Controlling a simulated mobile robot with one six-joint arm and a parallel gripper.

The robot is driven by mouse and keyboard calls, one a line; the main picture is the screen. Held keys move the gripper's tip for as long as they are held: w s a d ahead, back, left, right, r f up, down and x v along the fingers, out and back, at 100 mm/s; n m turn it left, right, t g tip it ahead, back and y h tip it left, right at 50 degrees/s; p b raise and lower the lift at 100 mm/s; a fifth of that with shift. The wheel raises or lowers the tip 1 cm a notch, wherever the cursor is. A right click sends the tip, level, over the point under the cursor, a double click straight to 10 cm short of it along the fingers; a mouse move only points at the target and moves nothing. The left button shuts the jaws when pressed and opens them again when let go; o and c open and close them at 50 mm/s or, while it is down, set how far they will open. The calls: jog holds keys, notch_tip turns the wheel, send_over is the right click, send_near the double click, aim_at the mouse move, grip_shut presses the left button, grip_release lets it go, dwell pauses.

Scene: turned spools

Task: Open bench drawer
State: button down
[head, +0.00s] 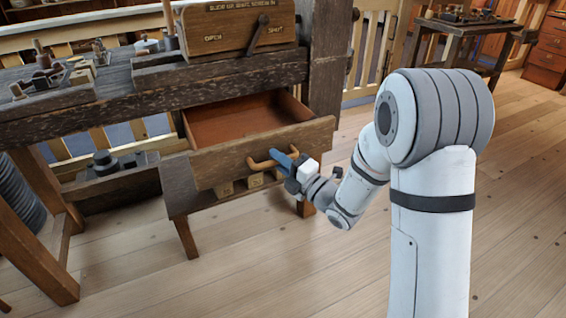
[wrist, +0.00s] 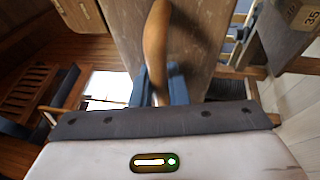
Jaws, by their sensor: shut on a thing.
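The bench drawer (head: 222,167) is pulled well out from under the workbench, and its reddish-brown inside (head: 245,119) shows from above. A curved wooden handle (head: 262,164) is on its front. My gripper (head: 281,156), with blue fingers, is shut on this handle near its right part. In the wrist view the handle (wrist: 156,45) stands upright in the picture and runs down between the blue fingers (wrist: 160,85). The drawer front (wrist: 195,40) fills the area behind it. The fingertips are partly hidden by the handle and the gripper body.
The workbench (head: 110,90) carries small tools and a wooden box (head: 238,25) with a lever. A lower shelf or stool (head: 180,200) stands beneath the drawer. The plank floor (head: 240,270) is clear in front. Another table (head: 470,25) stands at the back right.

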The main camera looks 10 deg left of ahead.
jog(key=shift+s+a+n+g, duration=0.3)
jog(key=shift+s+a, duration=0.05)
jog(key=shift+a, duration=0.15)
jog(key=c, duration=1.7)
grip_release()
jog(key=shift+a, duration=0.1)
jog(key=shift+c, duration=0.2)
jog(key=o, duration=0.3)
jog(key=shift+w, duration=0.15)
jog(key=shift+o, duration=0.2)
jog(key=shift+d, duration=0.4)
jog(key=v, duration=0.7)
jog(key=shift+s+f+p, duration=0.2)
jog(key=shift+s+p, duration=0.05)
jog(key=shift+p, duration=0.15)
